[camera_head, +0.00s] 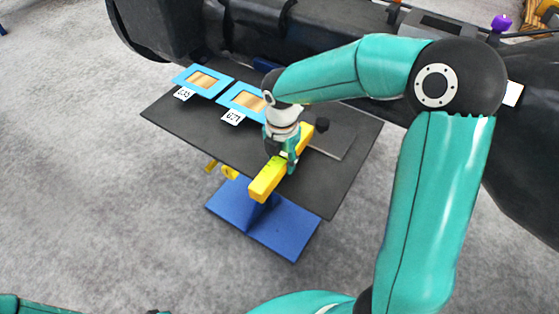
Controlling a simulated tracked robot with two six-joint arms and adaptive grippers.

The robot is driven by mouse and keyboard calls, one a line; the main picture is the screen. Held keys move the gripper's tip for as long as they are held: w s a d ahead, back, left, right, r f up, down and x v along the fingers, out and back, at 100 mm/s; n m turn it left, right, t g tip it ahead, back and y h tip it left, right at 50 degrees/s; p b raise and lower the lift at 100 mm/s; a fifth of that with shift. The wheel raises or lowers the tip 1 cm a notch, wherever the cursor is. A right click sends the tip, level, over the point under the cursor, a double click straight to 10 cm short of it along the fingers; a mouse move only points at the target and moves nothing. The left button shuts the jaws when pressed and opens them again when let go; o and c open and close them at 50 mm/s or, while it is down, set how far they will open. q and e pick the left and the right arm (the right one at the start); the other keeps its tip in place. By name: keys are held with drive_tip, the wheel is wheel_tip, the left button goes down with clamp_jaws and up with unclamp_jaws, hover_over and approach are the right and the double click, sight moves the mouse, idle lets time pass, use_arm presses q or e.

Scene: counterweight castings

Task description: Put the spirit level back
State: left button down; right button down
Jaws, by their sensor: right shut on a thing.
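The yellow spirit level (267,180) is a long bar, lying diagonally over the front right part of the dark table. My right gripper (291,163) is shut on it near its middle, coming down from above. The level's far end is partly hidden by the gripper. I cannot tell whether the level touches the table top or is held just above it. My left gripper is not in view; only a bit of teal arm shows at the bottom left.
A grey plate (333,142) lies right of the gripper. A large black body stands behind. Carpet at left is clear.

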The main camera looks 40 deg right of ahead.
sight(281, 157)
drive_tip(key=c, duration=0.7)
unclamp_jaws()
wheel_tip(281, 157, up, 12)
drive_tip(key=shift+a+p, duration=0.15)
drive_tip(key=shift+p, duration=0.2)
